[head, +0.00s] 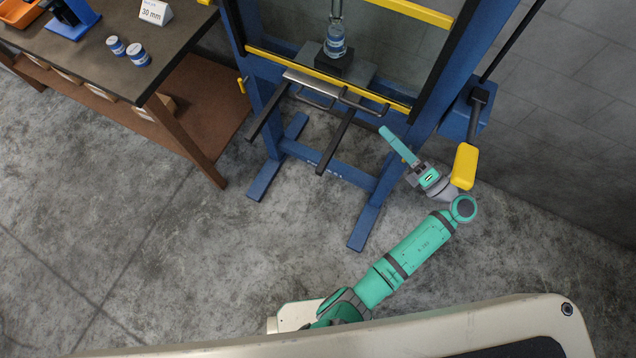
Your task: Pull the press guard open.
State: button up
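The blue press (335,172) stands at the top middle of the head view. Its guard (330,79) shows as a yellow-edged frame with a clear pane across the front, with its lower yellow bar running between the posts. My green gripper (390,137) is in front of the press's right post, below the guard's lower right corner. It appears apart from the guard. Its fingers overlap in this view, so its opening cannot be told; nothing is seen held.
A black lever with a yellow grip (465,167) hangs at the press's right side, close to my wrist in the picture. Dark bars (335,142) jut forward below the guard. A workbench (85,50) with blue-white cans (138,54) stands left. The floor in front is clear.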

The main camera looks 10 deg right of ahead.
jog(key=s+a+r+m+t+h, duration=0.2)
jog(key=s+a+m+t+h, duration=0.25)
jog(key=a+m, duration=0.45)
jog(key=s+a+r+m+t+h, duration=0.2)
jog(key=s+a+m+t+h, duration=0.25)
jog(key=a+m, duration=0.4)
jog(key=s+a+f+m+g+h, duration=0.2)
jog(key=s+a+m+g+h, duration=0.1)
jog(key=s+m, duration=0.5)
jog(key=shift+s+a+m+g+h, duration=0.25)
jog(key=shift+m+g+h, duration=0.25)
jog(key=shift+m+h, duration=0.5)
jog(key=shift+f, duration=0.1)
jog(key=shift+s, duration=0.1)
jog(key=s+a+f+m+g, duration=0.1)
jog(key=s+m+g, duration=0.1)
jog(key=s, duration=0.2)
jog(key=s+a+f+m+g+y, duration=0.1)
jog(key=s+m+g, duration=0.1)
jog(key=s+g, duration=0.1)
jog(key=shift+s+a+f, duration=0.2)
jog(key=shift+s+f, duration=0.15)
jog(key=shift+s, duration=0.45)
jog(key=shift+s+a+f+g, duration=0.1)
jog(key=shift+s+a+g, duration=0.05)
jog(key=shift+s+g, duration=0.25)
grip_shut()
